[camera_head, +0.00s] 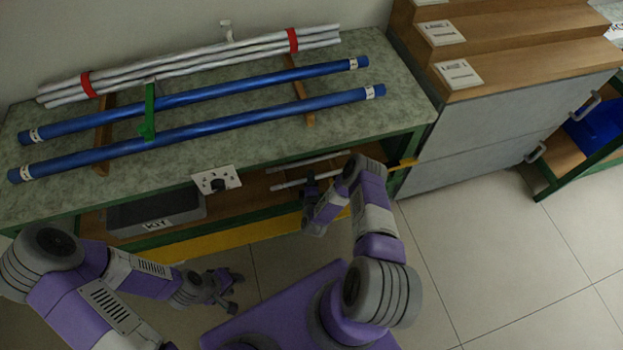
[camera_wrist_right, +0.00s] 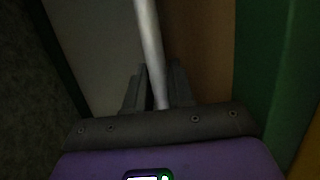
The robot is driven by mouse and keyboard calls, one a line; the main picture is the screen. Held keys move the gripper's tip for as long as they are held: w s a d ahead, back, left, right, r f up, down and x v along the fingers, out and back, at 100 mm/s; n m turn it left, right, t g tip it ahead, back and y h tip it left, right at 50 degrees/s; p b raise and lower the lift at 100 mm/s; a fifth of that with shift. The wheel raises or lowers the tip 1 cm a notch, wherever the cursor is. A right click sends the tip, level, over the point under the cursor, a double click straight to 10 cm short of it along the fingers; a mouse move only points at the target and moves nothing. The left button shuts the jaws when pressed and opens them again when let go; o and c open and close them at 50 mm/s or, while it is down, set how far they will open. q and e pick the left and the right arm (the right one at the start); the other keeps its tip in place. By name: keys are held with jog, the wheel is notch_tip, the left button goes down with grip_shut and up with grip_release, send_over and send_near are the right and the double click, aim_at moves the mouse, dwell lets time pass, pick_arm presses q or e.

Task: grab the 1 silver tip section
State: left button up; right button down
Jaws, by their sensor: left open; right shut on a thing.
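A silver rod (camera_head: 288,184), likely the silver tip section, is at the lower shelf under the bench. My right gripper (camera_head: 312,187) reaches in there and is shut on it. In the right wrist view the rod (camera_wrist_right: 150,45) runs up from between the fingers of my right gripper (camera_wrist_right: 156,88). Whether the rod still touches the shelf I cannot tell. A second thin silver rod (camera_head: 308,161) lies further back on the shelf. My left gripper (camera_head: 228,292) is open and empty, low in front of the bench.
On the bench top (camera_head: 370,125) lie two blue tubes (camera_head: 250,122) and a red-strapped bundle of pale rods (camera_head: 190,63), with a green upright piece (camera_head: 149,112). A dark KIT box (camera_head: 155,212) sits on the lower shelf. The bench top lies above my right gripper. Floor (camera_head: 490,240) is clear at right.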

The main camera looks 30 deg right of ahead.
notch_tip(320, 180, up, 4)
jog(key=shift+f+p, duration=0.25)
jog(key=shift+p, duration=0.7)
jog(key=s+a+p, duration=0.1)
jog(key=s+a, duration=0.1)
jog(key=s, duration=0.1)
jog(key=s+a+p, duration=0.1)
jog(key=s, duration=0.3)
jog(key=s+a+p, duration=0.1)
jog(key=s+a, duration=0.1)
jog(key=s, duration=0.1)
jog(key=shift+s+a+f+p, duration=0.15)
jog(key=shift+s+a+p, duration=0.05)
jog(key=shift+a+p, duration=0.1)
jog(key=f+p+v, duration=0.1)
jog(key=p+v, duration=0.4)
jog(key=v, duration=0.1)
jog(key=shift+s+f, duration=0.2)
jog(key=shift+f, duration=0.1)
